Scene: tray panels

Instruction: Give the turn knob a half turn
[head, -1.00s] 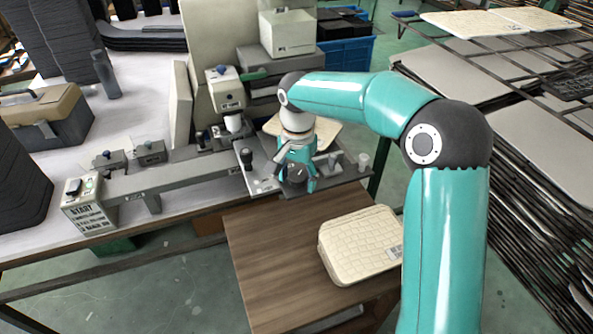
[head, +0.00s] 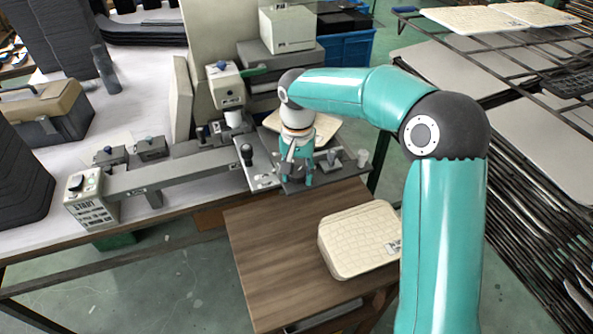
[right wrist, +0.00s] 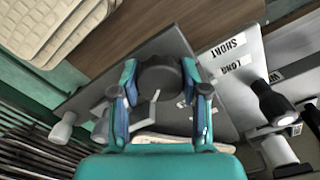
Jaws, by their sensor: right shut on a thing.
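The turn knob (right wrist: 160,73) is a dark round knob on a grey plate (right wrist: 95,88) in the right wrist view. A pale angled mark lies on the plate beside it. My right gripper (right wrist: 162,84) has its two teal fingers on either side of the knob and is shut on it. In the head view the right gripper (head: 296,179) points down at the grey plate (head: 346,176), and its fingers mostly hide the knob. My left gripper is not in view.
A black-handled lever (head: 246,154) stands left of the knob, by a light panel (right wrist: 230,66) marked SHORT and LONG. Small metal posts stand right of the gripper in the head view. A cream textured pad (head: 359,240) lies on the wooden table (head: 262,262) in front.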

